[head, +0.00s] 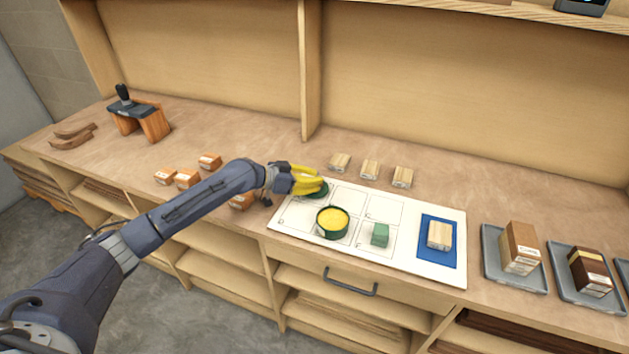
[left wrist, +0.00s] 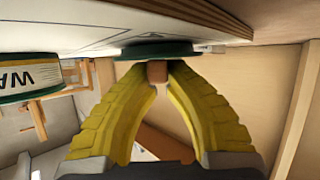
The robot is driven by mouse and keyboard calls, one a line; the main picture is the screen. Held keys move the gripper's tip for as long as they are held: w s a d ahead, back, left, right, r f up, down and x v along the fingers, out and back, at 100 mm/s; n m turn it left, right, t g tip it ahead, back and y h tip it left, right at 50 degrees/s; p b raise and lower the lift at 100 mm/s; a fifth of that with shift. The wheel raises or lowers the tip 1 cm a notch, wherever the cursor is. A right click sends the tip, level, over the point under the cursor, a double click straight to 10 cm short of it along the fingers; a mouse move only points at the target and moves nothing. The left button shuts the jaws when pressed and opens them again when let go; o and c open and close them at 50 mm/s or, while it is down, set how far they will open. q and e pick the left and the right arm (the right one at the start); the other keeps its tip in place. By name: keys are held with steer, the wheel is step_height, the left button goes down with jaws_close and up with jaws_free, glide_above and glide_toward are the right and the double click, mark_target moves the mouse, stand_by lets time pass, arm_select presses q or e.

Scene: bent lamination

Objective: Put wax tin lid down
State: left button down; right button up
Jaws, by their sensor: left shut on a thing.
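My left gripper (head: 318,181) has yellow fingers and is shut on the small knob (left wrist: 157,72) of the dark green wax tin lid (head: 316,193). The lid, also in the left wrist view (left wrist: 155,50), is level at the upper-left part of the white board (head: 400,262). It is at or very near the board's surface; I cannot tell whether it touches. The fingers hide part of it in the head view. The open wax tin (head: 332,222), green with yellow wax, stands on the board in front of the lid. Its label shows in the left wrist view (left wrist: 28,78). My right gripper is not in view.
A green block (head: 380,235) and a wooden block on a blue pad (head: 438,256) are on the board. Several pale blocks (head: 370,169) stand behind it. Grey trays (head: 497,283) with blocks are at right. Small orange-brown blocks (head: 187,178) lie left, beyond my arm.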

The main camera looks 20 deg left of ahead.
arm_select(q)
steer(key=c, duration=1.5)
jaws_free()
steer(key=shift+f, duration=0.1)
steer(key=shift+a, duration=0.1)
steer(key=shift+v, duration=2.75)
